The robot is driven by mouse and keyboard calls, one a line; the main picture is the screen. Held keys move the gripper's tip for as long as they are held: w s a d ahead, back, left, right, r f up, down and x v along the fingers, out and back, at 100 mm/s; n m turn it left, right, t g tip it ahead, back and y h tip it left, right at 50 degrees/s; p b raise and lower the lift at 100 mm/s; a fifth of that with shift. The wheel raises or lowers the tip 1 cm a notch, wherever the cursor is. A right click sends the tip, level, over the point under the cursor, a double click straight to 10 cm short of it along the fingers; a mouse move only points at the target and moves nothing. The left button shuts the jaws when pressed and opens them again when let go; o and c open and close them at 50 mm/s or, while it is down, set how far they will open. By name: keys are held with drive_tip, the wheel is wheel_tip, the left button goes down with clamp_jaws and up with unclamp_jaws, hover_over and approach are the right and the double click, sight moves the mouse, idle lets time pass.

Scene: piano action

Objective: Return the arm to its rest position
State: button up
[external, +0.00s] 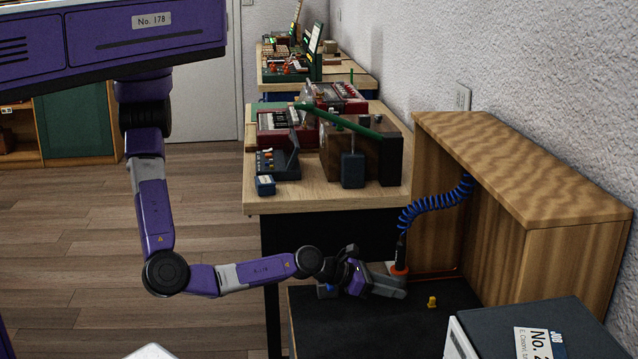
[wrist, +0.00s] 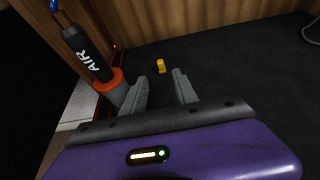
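My purple arm (external: 245,273) reaches low and to the right in the external view, over a dark surface beside the wooden cabinet. My gripper (wrist: 160,88) points along this surface. In the wrist view its two grey fingers are apart with nothing between them. In the external view my gripper (external: 398,287) is near the foot of the air tool. A small yellow piece (wrist: 160,66) lies on the dark surface beyond the fingertips, apart from them; it also shows in the external view (external: 432,302).
An air tool (wrist: 88,54) with an orange collar and blue coiled hose (external: 435,203) stands close to the left finger. The wooden cabinet (external: 520,165) rises behind. A workbench (external: 300,198) with instruments stands left of it. A dark box (external: 535,335) is at front right.

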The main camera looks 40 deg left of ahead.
drive_tip(key=shift+a+r, duration=0.25)
drive_tip(key=shift+r, duration=0.05)
drive_tip(key=s+a+r+m+t+y, duration=0.25)
drive_tip(key=s+a+m, duration=0.4)
drive_tip(key=a, duration=0.85)
drive_tip(key=s+a+r+m+t+y, duration=0.15)
drive_tip(key=s+a+m+y, duration=0.5)
drive_tip(key=a, duration=0.95)
drive_tip(key=s+a+r+m+t+y, duration=0.15)
drive_tip(key=s+a+m, duration=0.25)
drive_tip(key=a+m, duration=0.8)
drive_tip(key=a+r+m+p, duration=0.1)
drive_tip(key=a+r+p, duration=0.2)
drive_tip(key=r+p, duration=0.7)
drive_tip(key=a+r+m+p, duration=0.1)
drive_tip(key=a+r+p, duration=0.3)
drive_tip(key=r+p, duration=0.6)
wheel_tip(320, 180, up, 4)
drive_tip(key=shift+s+a+r+h, duration=0.15)
drive_tip(key=shift+s+a+h, duration=0.1)
drive_tip(key=shift+h, duration=0.2)
